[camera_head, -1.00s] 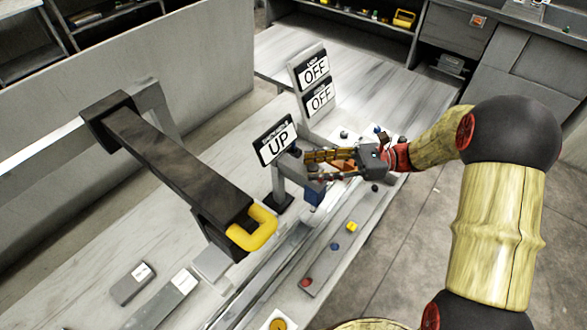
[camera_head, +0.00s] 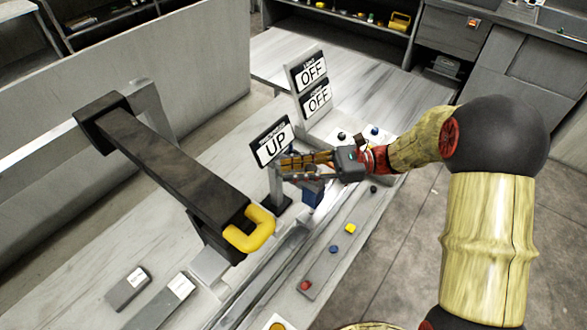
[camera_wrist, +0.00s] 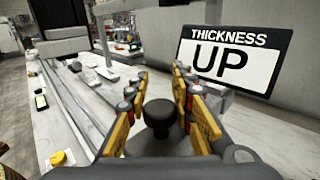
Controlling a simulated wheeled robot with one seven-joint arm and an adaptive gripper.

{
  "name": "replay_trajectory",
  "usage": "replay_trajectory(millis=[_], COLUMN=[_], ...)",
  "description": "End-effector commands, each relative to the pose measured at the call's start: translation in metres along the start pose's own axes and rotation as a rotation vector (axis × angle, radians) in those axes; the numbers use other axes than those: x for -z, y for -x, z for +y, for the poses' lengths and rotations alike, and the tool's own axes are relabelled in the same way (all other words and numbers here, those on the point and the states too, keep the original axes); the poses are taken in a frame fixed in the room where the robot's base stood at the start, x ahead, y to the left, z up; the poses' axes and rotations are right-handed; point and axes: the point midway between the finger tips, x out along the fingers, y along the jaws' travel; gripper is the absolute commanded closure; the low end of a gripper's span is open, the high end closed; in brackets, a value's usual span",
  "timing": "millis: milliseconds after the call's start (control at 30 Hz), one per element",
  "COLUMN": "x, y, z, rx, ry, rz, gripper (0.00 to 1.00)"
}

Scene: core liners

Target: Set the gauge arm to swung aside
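The thickness gauge stands beside the rail, with a grey post and a dark foot (camera_head: 281,208). Its sign (camera_head: 271,141) reads UP; in the wrist view the sign (camera_wrist: 234,62) reads THICKNESS UP. A dark blue block (camera_head: 313,193) sits just below my gripper. My gripper (camera_head: 284,168) reaches left to the gauge post, below the sign. In the wrist view my gripper (camera_wrist: 160,72) is open, with a round black knob (camera_wrist: 160,114) between its fingers. Small gaps seem to show on both sides of the knob. My fingers hide the knob in the head view.
A big dark beam (camera_head: 165,155) with a yellow handle (camera_head: 250,229) stands left of the gauge. Two OFF signs (camera_head: 311,84) stand behind. A strip with red, blue and yellow buttons (camera_head: 327,262) lies in front along the bench edge.

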Motion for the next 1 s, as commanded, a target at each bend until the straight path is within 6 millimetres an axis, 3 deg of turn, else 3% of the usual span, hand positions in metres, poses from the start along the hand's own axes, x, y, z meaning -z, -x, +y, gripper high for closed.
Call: replay_trajectory(millis=[367, 1000], x=[0.0000, -0.0006], y=[0.0001, -0.0005], z=[-0.0001, 0.0003], rx=[0.000, 0.007], ry=[0.000, -0.001], rz=[0.000, 0.000], gripper=[1.00, 1.00])
